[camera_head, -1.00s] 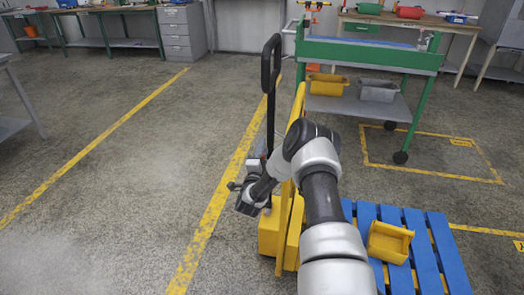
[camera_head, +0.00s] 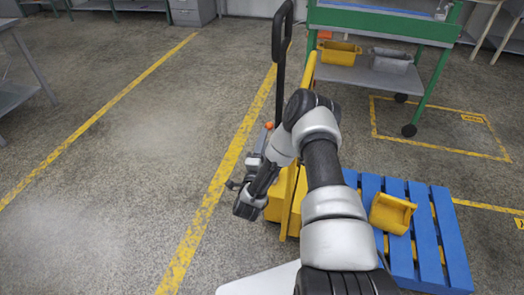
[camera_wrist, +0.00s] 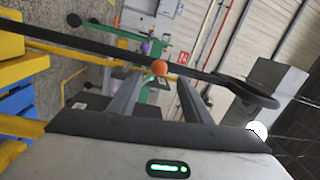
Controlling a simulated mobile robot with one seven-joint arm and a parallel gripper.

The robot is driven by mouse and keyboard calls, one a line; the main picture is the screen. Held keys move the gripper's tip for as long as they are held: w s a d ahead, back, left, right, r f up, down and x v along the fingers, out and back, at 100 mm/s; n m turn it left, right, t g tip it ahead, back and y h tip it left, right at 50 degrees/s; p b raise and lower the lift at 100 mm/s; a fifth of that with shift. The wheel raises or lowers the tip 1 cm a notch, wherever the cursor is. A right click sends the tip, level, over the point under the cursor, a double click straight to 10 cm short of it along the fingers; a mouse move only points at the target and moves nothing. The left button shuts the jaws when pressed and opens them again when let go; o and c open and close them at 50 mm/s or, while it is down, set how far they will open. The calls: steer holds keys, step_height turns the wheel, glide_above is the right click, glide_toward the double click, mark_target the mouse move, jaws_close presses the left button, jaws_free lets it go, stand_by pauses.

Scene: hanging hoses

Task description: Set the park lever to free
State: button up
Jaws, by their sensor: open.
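A yellow pallet truck (camera_head: 280,200) with a tall black loop handle (camera_head: 281,60) stands left of the blue pallet. A small orange knob (camera_head: 269,125), which looks like the park lever's end, shows beside the handle's base, partly behind my arm. In the wrist view the orange knob (camera_wrist: 159,67) appears between and just beyond the fingertips, in front of the dark handle bar. My gripper (camera_wrist: 162,82) is open with nothing between its fingers. In the head view it hangs low at the truck's left side. The lever's shaft and its set position cannot be made out.
A blue pallet (camera_head: 425,240) with a yellow bin (camera_head: 391,213) lies right of my arm. A green cart (camera_head: 380,25) with a yellow bin (camera_head: 338,52) and a grey bin (camera_head: 390,60) stands behind.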

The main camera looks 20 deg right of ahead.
steer(key=v, duration=0.5)
steer(key=shift+d, duration=0.1)
steer(key=shift+w, duration=0.1)
